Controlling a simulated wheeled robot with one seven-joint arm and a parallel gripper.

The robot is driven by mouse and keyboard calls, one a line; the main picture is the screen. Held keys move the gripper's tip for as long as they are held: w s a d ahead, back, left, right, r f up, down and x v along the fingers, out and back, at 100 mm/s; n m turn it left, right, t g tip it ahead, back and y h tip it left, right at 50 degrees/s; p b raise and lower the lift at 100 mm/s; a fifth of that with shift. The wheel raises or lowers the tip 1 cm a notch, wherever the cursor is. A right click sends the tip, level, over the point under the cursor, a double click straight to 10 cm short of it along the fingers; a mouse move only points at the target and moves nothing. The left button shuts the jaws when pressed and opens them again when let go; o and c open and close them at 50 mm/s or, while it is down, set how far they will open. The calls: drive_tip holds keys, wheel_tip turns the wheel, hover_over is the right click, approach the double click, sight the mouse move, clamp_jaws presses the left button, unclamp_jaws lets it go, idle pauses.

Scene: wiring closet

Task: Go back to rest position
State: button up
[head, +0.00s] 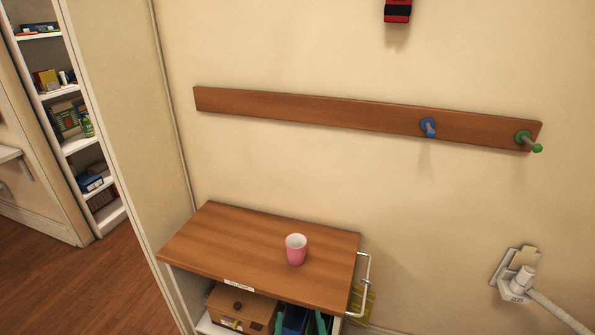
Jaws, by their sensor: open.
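I do not clearly see my gripper or arm in the head view. A pink cup (296,250) with a white inside stands upright on the brown wooden top of a low cabinet (230,240). Nothing touches the cup.
A wooden rail (310,105) on the wall carries a blue peg (428,127) and a green peg (528,141). A red and black object (397,11) is above. A white fitting with a tube (515,283) is at lower right. Shelves (70,120) stand left; floor (60,285) there is clear.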

drive_tip(key=s+f, duration=0.3)
drive_tip(key=s, duration=0.6)
drive_tip(key=s+f, duration=0.4)
drive_tip(key=s, duration=0.4)
drive_tip(key=s+r, duration=0.2)
drive_tip(key=s, duration=0.7)
drive_tip(key=s+r+t, duration=0.1)
drive_tip(key=s+r, duration=0.2)
drive_tip(key=s, duration=0.6)
drive_tip(key=shift+s+a+m+t+h, duration=0.15)
drive_tip(key=shift+a+m+t+h, duration=0.15)
drive_tip(key=shift+h, duration=0.1)
